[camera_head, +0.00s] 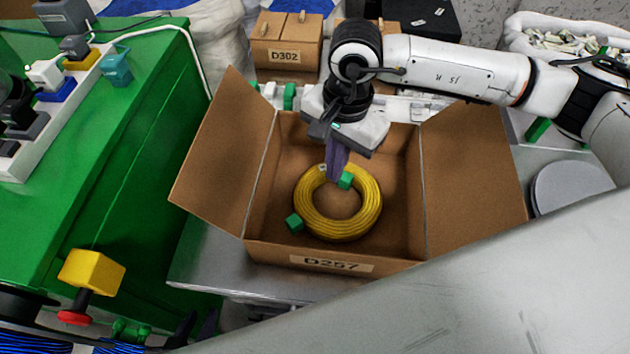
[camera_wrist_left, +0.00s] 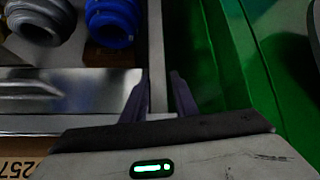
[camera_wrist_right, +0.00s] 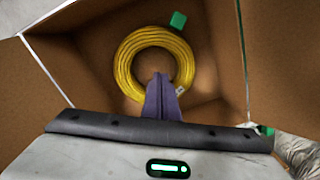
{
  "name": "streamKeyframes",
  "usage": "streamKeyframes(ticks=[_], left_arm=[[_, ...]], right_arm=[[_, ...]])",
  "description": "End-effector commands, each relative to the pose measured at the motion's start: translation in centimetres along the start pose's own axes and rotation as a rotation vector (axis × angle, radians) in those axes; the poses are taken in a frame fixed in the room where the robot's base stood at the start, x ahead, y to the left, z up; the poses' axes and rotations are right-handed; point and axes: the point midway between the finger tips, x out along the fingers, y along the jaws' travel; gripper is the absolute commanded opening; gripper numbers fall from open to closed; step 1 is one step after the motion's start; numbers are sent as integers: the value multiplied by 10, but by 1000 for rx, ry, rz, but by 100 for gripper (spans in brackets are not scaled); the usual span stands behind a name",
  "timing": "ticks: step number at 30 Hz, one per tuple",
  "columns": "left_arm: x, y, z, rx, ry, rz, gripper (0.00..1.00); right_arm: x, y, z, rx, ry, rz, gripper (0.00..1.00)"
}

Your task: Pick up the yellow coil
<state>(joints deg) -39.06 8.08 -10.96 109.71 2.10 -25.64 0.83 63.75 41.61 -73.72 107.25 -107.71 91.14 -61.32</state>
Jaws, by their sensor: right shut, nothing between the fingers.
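The yellow coil (camera_head: 335,229) lies on the floor of an open cardboard box (camera_head: 245,180), with two green blocks at its ring in the head view. It also shows in the right wrist view (camera_wrist_right: 126,68). My right gripper (camera_head: 335,175) points down into the box above the coil's far part. Its purple fingers (camera_wrist_right: 160,80) are together and empty, overlapping the ring's edge in the right wrist view; whether they touch it is unclear. My left gripper (camera_head: 197,325) is outside the box at the lower left. Its fingers (camera_wrist_left: 160,80) are apart, with nothing held between them.
A green cabinet (camera_head: 120,150) stands left of the box, with a yellow block (camera_head: 91,271) at its front. The box's side flaps (camera_head: 470,160) are spread outward. A smaller box marked D302 (camera_head: 285,54) stands behind. Blue coils (camera_head: 120,346) are at the bottom left.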

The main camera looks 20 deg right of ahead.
Motion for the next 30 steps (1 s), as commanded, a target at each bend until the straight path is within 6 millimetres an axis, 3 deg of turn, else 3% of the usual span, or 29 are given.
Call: streamKeyframes(ticks=[3,7,19,24,30], left_arm=[[-1,2,2,-22,1,4,26],[-2,3,1,-23,2,4,26],[-7,3,-4,-21,2,3,26],[-15,3,-12,-21,3,3,26],[-16,3,-14,-21,3,3,26]], right_arm=[[7,8,-13,-10,46,36,0],[23,10,-14,-11,46,39,0],[106,12,-16,-11,43,37,0],[102,11,12,-14,42,33,0],[104,12,24,-12,43,34,0]])
